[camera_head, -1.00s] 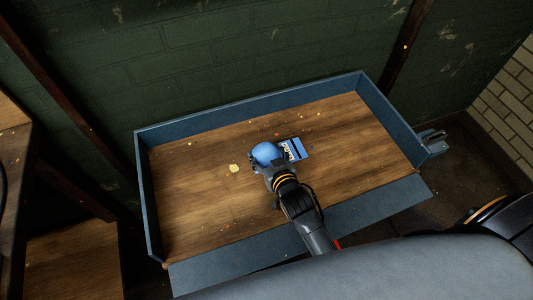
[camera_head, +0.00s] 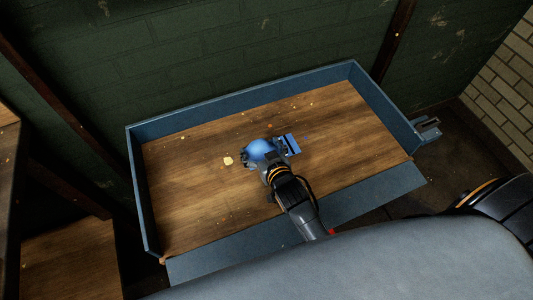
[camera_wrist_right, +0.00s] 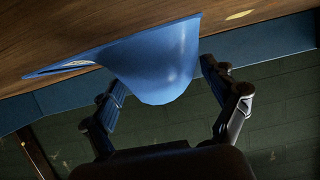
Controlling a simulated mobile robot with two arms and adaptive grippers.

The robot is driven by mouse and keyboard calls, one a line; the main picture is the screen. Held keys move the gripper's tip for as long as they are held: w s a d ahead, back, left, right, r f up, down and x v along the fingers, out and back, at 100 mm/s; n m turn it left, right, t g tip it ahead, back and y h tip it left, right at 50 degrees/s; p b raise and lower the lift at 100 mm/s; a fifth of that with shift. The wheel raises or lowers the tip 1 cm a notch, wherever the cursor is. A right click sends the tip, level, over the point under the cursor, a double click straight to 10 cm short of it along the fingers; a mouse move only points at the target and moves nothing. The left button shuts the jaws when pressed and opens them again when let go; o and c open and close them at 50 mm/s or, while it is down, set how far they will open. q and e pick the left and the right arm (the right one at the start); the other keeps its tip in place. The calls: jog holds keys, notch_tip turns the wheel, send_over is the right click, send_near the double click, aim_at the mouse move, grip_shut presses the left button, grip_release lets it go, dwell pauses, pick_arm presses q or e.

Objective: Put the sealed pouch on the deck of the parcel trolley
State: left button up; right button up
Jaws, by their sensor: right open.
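The sealed pouch (camera_head: 260,149) is blue, with a rounded bulging body and a flat printed end at its right. It is over the middle of the parcel trolley's wooden deck (camera_head: 195,200) and looks to rest on it; the contact itself is hidden. My right gripper (camera_head: 264,160) reaches in from the front, right at the pouch. In the right wrist view the pouch (camera_wrist_right: 160,65) sits between the two spread fingers of my right gripper (camera_wrist_right: 163,76), with a gap visible beside the right finger. My left gripper is not in view.
Low blue-grey walls (camera_head: 240,97) edge the deck at the back and sides, with a blue front flap (camera_head: 375,193) folded outward. A metal bracket (camera_head: 428,128) sticks out at the right. A green brick wall stands close behind.

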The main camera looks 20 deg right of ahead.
jog(key=v, duration=1.2)
jog(key=shift+r+p, duration=0.4)
jog(key=shift+r, duration=0.05)
